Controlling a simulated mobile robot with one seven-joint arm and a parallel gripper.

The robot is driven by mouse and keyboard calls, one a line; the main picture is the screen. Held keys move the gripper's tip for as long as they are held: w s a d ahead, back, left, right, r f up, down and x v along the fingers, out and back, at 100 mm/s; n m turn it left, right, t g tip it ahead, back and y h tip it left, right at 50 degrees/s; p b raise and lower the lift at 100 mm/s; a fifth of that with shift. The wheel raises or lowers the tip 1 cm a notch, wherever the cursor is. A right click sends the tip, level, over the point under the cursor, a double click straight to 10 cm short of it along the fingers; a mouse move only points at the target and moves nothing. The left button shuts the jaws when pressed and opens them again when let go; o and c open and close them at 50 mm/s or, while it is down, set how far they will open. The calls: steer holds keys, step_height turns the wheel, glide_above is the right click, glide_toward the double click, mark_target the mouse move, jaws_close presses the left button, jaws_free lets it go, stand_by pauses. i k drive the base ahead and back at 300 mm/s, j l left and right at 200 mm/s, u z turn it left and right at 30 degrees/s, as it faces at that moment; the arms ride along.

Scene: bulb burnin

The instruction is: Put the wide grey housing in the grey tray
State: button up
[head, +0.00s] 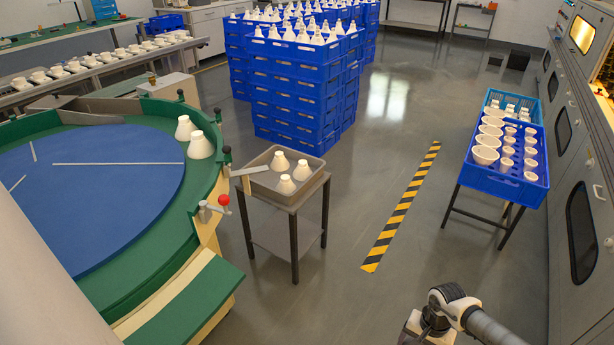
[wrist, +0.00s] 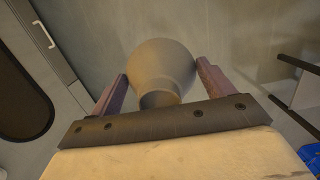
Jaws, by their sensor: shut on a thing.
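My gripper (wrist: 162,74) is shut on a rounded grey housing (wrist: 162,66) in the wrist view. The housing sits between the two fingers, with its narrower neck toward the palm. In the head view my arm reaches in at the lower right, and its fingers and the held housing are out of sight there. The grey tray (head: 262,191) stands on a small table left of centre in the head view, well away from my arm.
A blue crate (head: 490,184) of wide and narrow cups stands on a rack at right, beside grey cabinets (head: 582,230). A round blue turntable (head: 110,190) with two pale housings (head: 200,146) lies left. Stacked blue crates (head: 290,105) stand behind. The striped floor (head: 400,210) between is clear.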

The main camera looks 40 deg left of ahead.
mark_target(263, 180)
steer(key=i+l+u, duration=0.1)
steer(key=i+u, duration=0.25)
steer(key=i+l+u, duration=0.2)
steer(key=i+u, duration=0.15)
steer(key=i, duration=0.05)
